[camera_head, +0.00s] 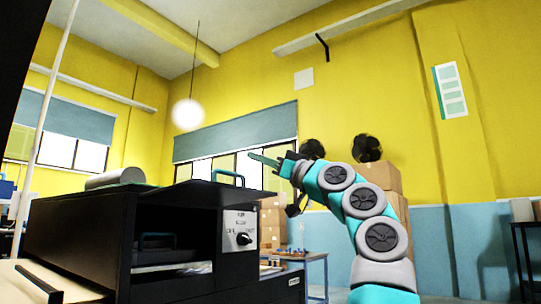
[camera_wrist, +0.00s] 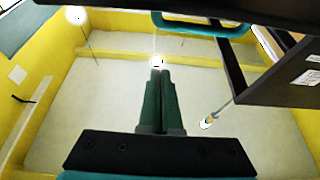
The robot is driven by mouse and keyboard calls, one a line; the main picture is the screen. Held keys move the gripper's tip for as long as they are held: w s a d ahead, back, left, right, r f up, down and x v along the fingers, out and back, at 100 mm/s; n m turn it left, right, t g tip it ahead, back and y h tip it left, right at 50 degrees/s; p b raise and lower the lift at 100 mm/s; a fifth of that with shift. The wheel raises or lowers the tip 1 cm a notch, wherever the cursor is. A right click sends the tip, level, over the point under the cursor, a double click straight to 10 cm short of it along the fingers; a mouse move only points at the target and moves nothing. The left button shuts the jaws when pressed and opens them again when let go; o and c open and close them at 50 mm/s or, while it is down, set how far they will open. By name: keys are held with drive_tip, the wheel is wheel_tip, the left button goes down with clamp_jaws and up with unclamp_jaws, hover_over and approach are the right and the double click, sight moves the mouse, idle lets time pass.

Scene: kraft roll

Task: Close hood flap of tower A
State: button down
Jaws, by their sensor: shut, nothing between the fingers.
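A black tower-like unit (camera_head: 75,232) stands at the left of the head view, with an open dark compartment in its front. A thin black panel with a teal handle (camera_head: 228,174) lies along its top; it looks like the hood flap, raised about level over the opening. In the wrist view the teal handle (camera_wrist: 205,27) hangs at the top under a dark edge. My gripper (camera_head: 264,160) is up beside the handle, to its right in the head view. Its green fingers (camera_wrist: 160,100) are together and empty, apart from the handle. No letter marking the tower is readable.
A control panel with a black knob (camera_head: 243,239) is right of the compartment. A second teal handle (camera_head: 157,240) shows inside it. A grey roll (camera_head: 115,178) lies on top at left. Cardboard boxes (camera_head: 378,176) and a small table (camera_head: 310,258) stand behind.

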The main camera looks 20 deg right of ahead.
drive_tip(key=p+x, duration=0.1)
drive_tip(key=x, duration=0.1)
drive_tip(key=shift+w+a+r, duration=0.1)
drive_tip(key=shift+r, duration=0.15)
drive_tip(key=f+b, duration=0.2)
drive_tip(key=shift+w+a+f, duration=0.2)
drive_tip(key=shift+w+f, duration=0.2)
drive_tip(key=shift+f+b, duration=0.6)
drive_tip(key=shift+f, duration=0.1)
drive_tip(key=shift+f, duration=0.1)
drive_tip(key=shift+s+f+b, duration=0.15)
drive_tip(key=shift+f+b, duration=0.35)
drive_tip(key=shift+b, duration=0.6)
